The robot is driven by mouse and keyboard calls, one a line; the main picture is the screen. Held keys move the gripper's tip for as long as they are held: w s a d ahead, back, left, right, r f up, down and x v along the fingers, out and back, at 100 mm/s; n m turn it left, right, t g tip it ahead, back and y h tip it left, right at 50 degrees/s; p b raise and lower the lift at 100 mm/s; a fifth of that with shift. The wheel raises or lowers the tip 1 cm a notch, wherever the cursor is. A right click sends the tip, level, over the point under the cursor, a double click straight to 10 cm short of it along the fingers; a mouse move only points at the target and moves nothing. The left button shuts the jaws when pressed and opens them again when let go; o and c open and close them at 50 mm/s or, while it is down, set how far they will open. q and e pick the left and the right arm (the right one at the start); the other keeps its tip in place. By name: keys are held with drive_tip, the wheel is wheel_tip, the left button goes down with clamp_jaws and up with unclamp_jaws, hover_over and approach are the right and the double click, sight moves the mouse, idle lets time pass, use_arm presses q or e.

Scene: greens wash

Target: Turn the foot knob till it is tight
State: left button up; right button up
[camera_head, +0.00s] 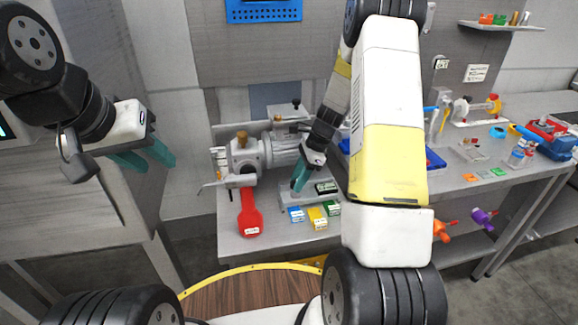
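A grey motor-driven machine (275,147) stands on the bench, with a brass-coloured knob (242,137) on its upper left. I cannot tell which part is the foot knob; a small grey foot or bracket (284,201) lies at the machine's lower right. My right gripper (299,186) points down with its teal fingertips just above or at that bracket. Its fingers overlap in view, so what lies between them is hidden. My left gripper (146,161) is at the left, away from the bench, with its teal fingers apart and nothing between them.
A red paddle-shaped part (250,214) with a label lies at the bench's front. My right arm hides the bench's middle.

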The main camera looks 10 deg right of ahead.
clamp_jaws()
drive_tip(key=shift+n+g, duration=0.4)
drive_tip(key=shift+n, duration=0.5)
drive_tip(key=o, duration=0.5)
unclamp_jaws()
drive_tip(key=d+r, duration=0.1)
drive_tip(key=d, duration=0.3)
drive_tip(key=w+d+r, duration=0.1)
drive_tip(key=d+r, duration=0.1)
drive_tip(key=d, duration=0.3)
drive_tip(key=d+r, duration=0.1)
drive_tip(key=d, duration=0.4)
drive_tip(key=shift+w+r, duration=0.3)
drive_tip(key=shift+w, duration=0.05)
